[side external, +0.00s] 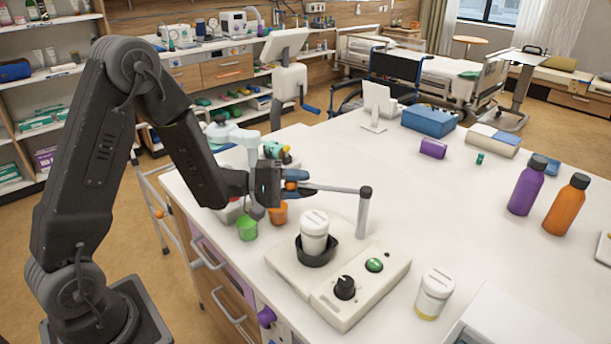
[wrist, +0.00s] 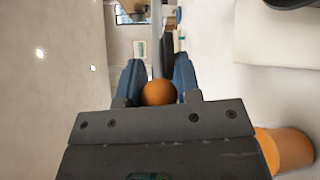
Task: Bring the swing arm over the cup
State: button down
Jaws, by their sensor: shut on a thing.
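The swing arm (side external: 335,188) is a thin grey bar reaching left from a black-capped post (side external: 363,212) at the back of a cream base unit (side external: 385,272). My gripper (side external: 296,182) is shut on the orange ball knob at the bar's free end. In the wrist view, my gripper's blue fingers (wrist: 158,88) flank the knob (wrist: 159,93), and the bar runs away beyond it. A white lidded cup (side external: 314,230) stands upright in a black round holder (side external: 317,259) on the base. The bar appears to pass behind the cup, not over it.
Green (side external: 247,229) and orange (side external: 278,214) small cups stand left of the base, below my gripper. A white jar (side external: 434,292) stands right of the base. Purple (side external: 525,190) and orange (side external: 567,206) bottles stand farther right. The middle of the white table (side external: 440,205) is clear.

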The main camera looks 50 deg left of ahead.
jog(key=shift+s+d+n+t+y, duration=0.7)
jog(key=shift+s+d+n+y, duration=0.15)
jog(key=shift+y, duration=0.3)
jog(key=shift+s+d+n+t+y, duration=0.75)
jog(key=shift+n+y, duration=0.2)
jog(key=shift+y, duration=0.2)
jog(key=c, duration=0.8)
grip_release()
jog(key=shift+a, duration=0.15)
